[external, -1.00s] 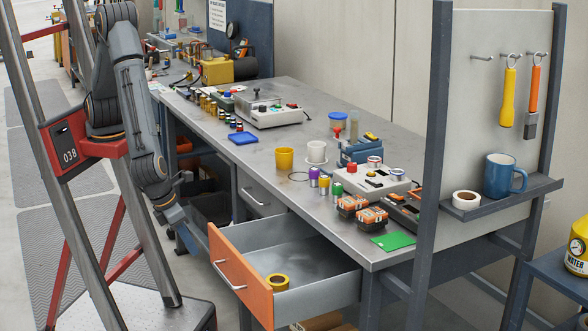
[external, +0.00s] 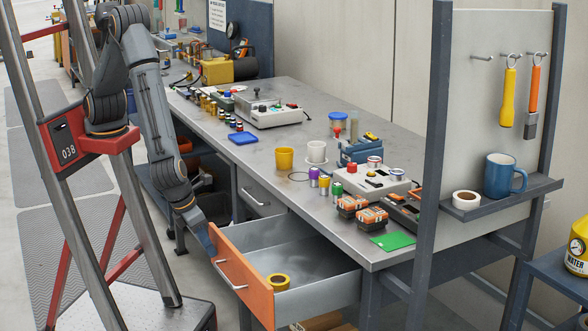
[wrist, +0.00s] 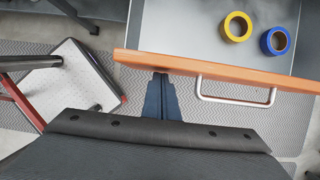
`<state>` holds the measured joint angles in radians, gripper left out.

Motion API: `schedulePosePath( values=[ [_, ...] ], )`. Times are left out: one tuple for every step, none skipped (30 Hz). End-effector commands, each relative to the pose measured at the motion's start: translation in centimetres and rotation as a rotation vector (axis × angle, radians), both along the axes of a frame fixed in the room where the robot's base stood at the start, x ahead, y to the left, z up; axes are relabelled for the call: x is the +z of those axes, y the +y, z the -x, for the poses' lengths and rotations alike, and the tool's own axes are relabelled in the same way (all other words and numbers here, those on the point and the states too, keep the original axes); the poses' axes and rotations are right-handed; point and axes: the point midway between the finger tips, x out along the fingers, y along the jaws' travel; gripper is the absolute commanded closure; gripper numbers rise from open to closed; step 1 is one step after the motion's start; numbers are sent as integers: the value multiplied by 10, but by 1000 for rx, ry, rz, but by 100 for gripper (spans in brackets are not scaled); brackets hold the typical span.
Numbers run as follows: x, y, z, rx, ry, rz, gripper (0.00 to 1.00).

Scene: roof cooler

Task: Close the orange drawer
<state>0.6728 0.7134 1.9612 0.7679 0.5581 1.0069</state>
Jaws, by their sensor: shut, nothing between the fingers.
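The orange drawer (external: 240,278) stands pulled out from the workbench, its grey inside showing. Its orange front with a silver handle (external: 229,275) faces the left in the external view. My gripper (wrist: 160,76) is shut and empty. In the wrist view its tips are at the orange front (wrist: 215,67), to the left of the handle (wrist: 236,92). I cannot tell whether they touch the front. A yellow tape roll (wrist: 237,26) and a blue tape roll (wrist: 275,41) lie in the drawer.
The workbench top (external: 265,185) above the drawer carries cups, jars and devices. A closed grey drawer (external: 255,195) is beside the orange one. A metal stand with a white base (wrist: 75,85) shows left of my gripper. Grey floor mat lies below.

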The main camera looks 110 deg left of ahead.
Motion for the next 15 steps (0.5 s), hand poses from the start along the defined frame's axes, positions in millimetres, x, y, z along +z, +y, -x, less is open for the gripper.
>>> schedulePosePath(
  values=[
    [0,4,-3,2,-1,-1,100],
    [0,6,-6,2,-1,-1,100],
    [0,10,-9,4,-1,0,100],
    [0,13,-12,5,-1,-1,100],
    [0,17,-16,5,-1,-1,100],
    [0,22,-21,6,0,-1,100],
    [0,27,-25,7,0,-1,100],
    [0,32,-30,8,-1,-1,100],
    [1,39,-37,8,-1,-1,100],
    [1,44,-42,6,-2,-1,100],
    [1,49,-48,8,-2,-1,100],
    [1,57,-55,6,-2,-1,100],
    [1,63,-61,8,-1,-2,100],
    [1,68,-66,8,-1,-2,100],
    [1,76,-74,8,-2,-1,100]
  ],
)
